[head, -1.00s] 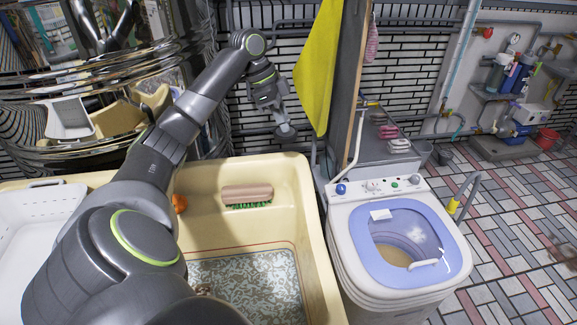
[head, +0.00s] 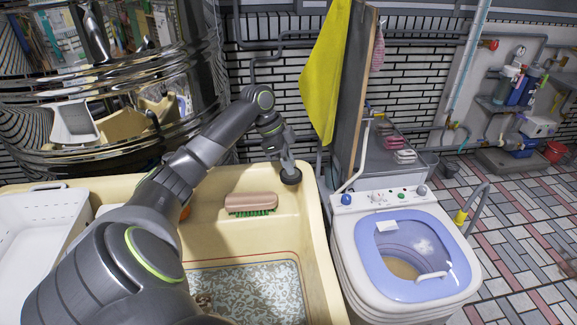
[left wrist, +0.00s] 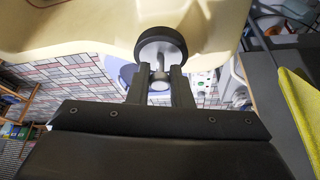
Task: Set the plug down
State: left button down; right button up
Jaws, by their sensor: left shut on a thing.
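The plug (head: 290,176) is a dark round disc with a short metal stem. My left gripper (head: 286,163) is shut on the stem, with the disc hanging below the fingers in the head view. It is at the back right corner of the cream sink (head: 318,235); I cannot tell whether it touches the rim. In the left wrist view the plug (left wrist: 161,42) shows beyond the fingertips of the left gripper (left wrist: 160,82), with the stem between them. My right gripper is not in view.
A brush (head: 251,202) with green bristles lies on the sink's back ledge, left of the plug. A washing machine (head: 400,250) stands to the right. A yellow cloth (head: 325,75) hangs behind. A white basket (head: 40,235) is at the left.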

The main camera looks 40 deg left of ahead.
pick_arm(q)
jog(key=shift+f, duration=0.85)
jog(key=shift+f, duration=0.3)
jog(key=c, duration=1.3)
grip_release()
jog(key=shift+f, duration=0.1)
jog(key=b+v, duration=0.1)
jog(key=v, duration=1.2)
jog(key=shift+w+d, duration=0.2)
